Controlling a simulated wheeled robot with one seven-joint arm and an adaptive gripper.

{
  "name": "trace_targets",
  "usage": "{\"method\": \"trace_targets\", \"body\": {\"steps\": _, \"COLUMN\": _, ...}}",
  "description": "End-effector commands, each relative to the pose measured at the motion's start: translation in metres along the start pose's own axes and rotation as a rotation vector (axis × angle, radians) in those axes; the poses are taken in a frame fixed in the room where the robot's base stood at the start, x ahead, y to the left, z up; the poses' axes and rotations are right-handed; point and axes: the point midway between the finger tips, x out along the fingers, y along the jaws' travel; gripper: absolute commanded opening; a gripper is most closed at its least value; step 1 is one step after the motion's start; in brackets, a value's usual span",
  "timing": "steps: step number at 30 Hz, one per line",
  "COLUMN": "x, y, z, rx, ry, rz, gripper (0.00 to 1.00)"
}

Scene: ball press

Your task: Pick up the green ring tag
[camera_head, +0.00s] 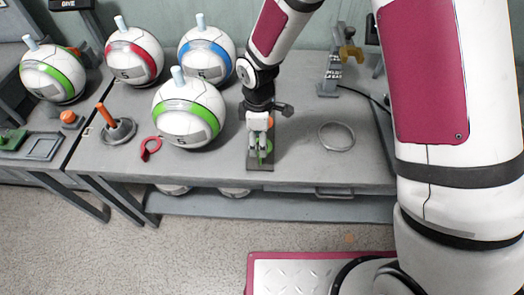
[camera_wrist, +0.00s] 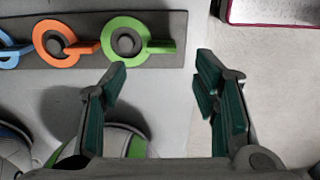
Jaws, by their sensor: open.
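The green ring tag (camera_wrist: 111,36) lies at the end of a dark strip holder (camera_wrist: 70,55), around a dark peg. Its tab points right in the wrist view. In the head view a bit of the green tag (camera_head: 264,157) shows, partly hidden behind my gripper (camera_head: 259,140). My gripper (camera_wrist: 162,72) is open and empty in the wrist view.
Orange (camera_wrist: 40,35) and blue (camera_wrist: 8,54) ring tags sit farther along the holder. Several striped balls stand left, the nearest green-striped (camera_head: 185,128).

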Motion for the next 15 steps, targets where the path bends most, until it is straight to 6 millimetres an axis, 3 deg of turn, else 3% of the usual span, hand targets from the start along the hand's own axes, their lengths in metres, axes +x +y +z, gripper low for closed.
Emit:
{"method": "trace_targets", "body": {"steps": 8, "x": 0.02, "y": -0.001, "z": 0.002, "rx": 0.0, "ry": -0.002, "rz": -0.002, "gripper": 0.55}}
{"method": "trace_targets", "body": {"steps": 15, "x": 0.054, "y": -0.002, "z": 0.006, "rx": 0.001, "ry": -0.001, "rz": -0.001, "gripper": 0.55}}
